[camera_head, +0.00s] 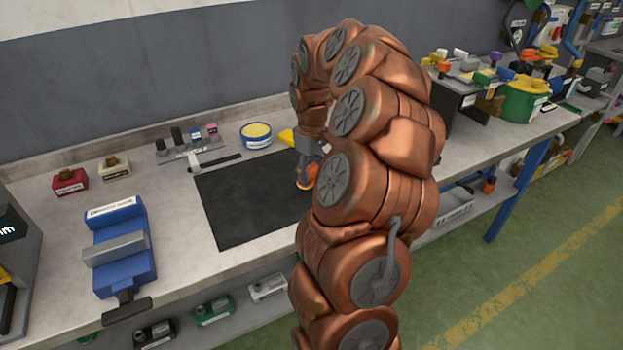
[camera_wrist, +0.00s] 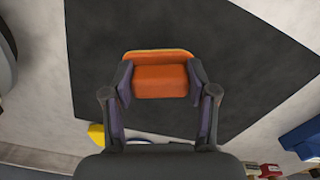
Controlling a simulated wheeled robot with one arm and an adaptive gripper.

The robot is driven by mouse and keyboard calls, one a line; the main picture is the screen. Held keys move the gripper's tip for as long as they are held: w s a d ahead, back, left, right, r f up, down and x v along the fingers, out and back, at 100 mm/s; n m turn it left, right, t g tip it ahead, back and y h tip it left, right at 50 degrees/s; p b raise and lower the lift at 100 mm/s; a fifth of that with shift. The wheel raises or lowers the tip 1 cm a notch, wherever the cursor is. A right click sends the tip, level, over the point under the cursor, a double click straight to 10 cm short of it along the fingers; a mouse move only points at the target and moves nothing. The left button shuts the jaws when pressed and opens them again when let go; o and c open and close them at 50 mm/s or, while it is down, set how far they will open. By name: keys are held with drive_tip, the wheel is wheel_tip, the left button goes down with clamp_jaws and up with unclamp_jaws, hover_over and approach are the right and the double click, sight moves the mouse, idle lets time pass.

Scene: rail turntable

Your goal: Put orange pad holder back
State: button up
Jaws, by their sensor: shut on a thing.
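In the wrist view, my gripper (camera_wrist: 160,84) is shut on an orange pad holder (camera_wrist: 160,80), with one finger on each side of the block. In the head view, the orange holder (camera_head: 306,178) shows beside my arm, over the right part of the black mat (camera_head: 240,205). My arm hides most of the gripper and the mat's right end. I cannot tell how high the holder is above the mat.
A blue vise (camera_head: 118,255) stands at the bench's left front. A blue tub with yellow contents (camera_head: 256,135) and a grey rack (camera_head: 190,150) with small items stand behind the mat. A red block (camera_head: 70,182) and a cream block (camera_head: 114,167) sit at the left. The mat's visible left part is bare.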

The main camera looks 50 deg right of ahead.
sight(311, 181)
drive_tip(key=shift+f+p, duration=0.55)
drive_tip(key=shift+f, duration=1.15)
drive_tip(key=shift+f, duration=0.15)
drive_tip(key=o, duration=1.1)
wheel_tip(311, 181, up, 12)
drive_tip(key=b, duration=0.2)
drive_tip(key=shift+f+b, duration=0.1)
drive_tip(key=shift+b, duration=0.3)
drive_tip(key=shift+r, duration=0.25)
